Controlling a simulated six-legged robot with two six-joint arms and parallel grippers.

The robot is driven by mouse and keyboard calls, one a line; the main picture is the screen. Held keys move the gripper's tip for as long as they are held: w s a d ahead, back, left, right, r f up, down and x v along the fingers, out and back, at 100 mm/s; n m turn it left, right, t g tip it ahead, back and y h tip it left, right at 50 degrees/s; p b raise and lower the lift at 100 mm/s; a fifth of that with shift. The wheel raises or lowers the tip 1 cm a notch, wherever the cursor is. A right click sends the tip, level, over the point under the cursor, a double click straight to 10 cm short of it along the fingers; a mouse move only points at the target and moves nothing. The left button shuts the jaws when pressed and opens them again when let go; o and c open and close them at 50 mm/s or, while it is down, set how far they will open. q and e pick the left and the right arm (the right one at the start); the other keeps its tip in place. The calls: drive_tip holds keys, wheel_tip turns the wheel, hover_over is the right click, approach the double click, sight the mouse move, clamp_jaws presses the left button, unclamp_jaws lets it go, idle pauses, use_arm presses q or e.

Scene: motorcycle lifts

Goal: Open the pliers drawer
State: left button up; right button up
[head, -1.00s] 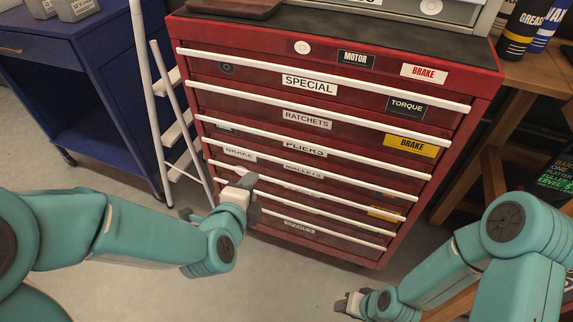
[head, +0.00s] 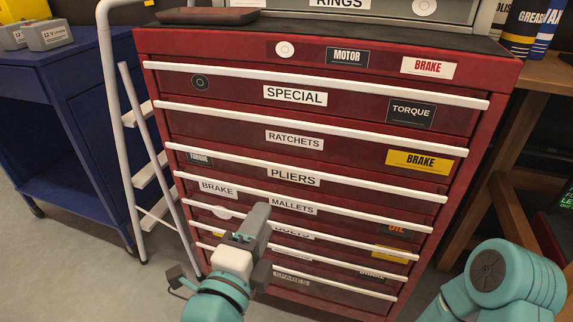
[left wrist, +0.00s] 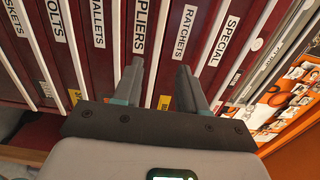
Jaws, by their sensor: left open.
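The red tool cabinet (head: 355,125) stands ahead with all its drawers shut. The pliers drawer (head: 345,193) carries a white "PLIERS" label (head: 293,176) and a long white bar handle (head: 400,189) along its top edge. My left gripper (head: 256,215) is open in front of the lower drawers and hides parts of their labels. In the left wrist view the drawers run upright, and my left gripper (left wrist: 160,82) has its two fingers apart, with the pliers label (left wrist: 141,25) and handle (left wrist: 161,45) beyond them. No contact is visible. My right gripper is out of view.
A white ladder (head: 118,130) leans left of the cabinet, by a blue cart (head: 85,110). A wooden bench (head: 545,75) with cans stands at right. Other bar handles lie close above and below. The floor at front left is clear.

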sight(289, 171)
use_arm(q)
drive_tip(key=x, duration=1.4)
drive_tip(key=shift+f, duration=0.2)
drive_tip(key=shift+w+d+r, duration=0.1)
drive_tip(key=shift+w, duration=0.2)
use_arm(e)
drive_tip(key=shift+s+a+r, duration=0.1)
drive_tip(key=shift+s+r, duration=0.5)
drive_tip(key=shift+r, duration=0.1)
use_arm(q)
clamp_jaws()
